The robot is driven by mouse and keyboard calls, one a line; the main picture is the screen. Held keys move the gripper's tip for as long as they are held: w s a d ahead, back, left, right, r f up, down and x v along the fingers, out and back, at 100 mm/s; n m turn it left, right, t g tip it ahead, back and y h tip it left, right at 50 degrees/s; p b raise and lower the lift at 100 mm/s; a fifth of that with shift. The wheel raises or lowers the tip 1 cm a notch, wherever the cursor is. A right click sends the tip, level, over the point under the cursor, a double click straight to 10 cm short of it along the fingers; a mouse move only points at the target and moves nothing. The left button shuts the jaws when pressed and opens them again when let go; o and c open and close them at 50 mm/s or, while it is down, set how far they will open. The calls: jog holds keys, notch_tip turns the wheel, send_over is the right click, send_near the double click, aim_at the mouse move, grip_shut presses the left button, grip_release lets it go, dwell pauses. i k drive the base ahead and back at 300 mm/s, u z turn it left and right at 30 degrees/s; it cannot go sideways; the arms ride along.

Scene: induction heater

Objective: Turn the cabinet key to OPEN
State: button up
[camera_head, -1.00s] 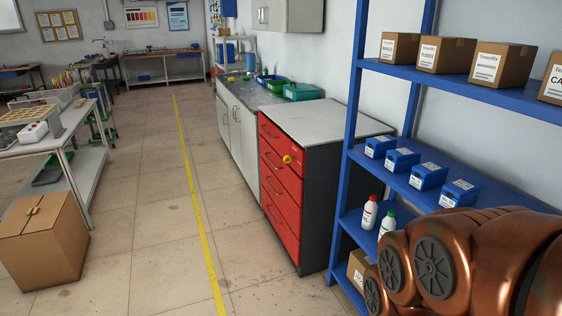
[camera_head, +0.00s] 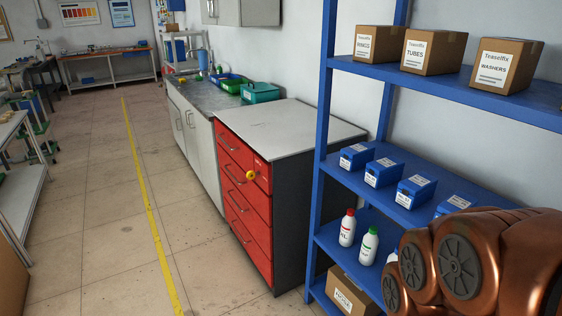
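The red drawer cabinet (camera_head: 247,202) stands mid-picture against the right wall, with a light grey top and dark grey sides. A small yellow key or knob (camera_head: 251,175) sticks out of its front, near the upper right. Its exact turn and any OPEN marking are too small to read. My copper-coloured arm fills the lower right corner. My gripper is not in view.
A blue shelf rack (camera_head: 322,150) with boxes, blue bins and bottles stands right of the cabinet. A white-doored counter (camera_head: 197,140) adjoins it behind. A white table (camera_head: 22,195) is at the left edge. The floor (camera_head: 105,215) with a yellow line is clear between.

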aim_at(251, 174)
jog(key=u, duration=0.05)
jog(key=i, duration=1.05)
jog(key=u, duration=1.15)
jog(key=i, duration=0.75)
jog(key=u, duration=0.85)
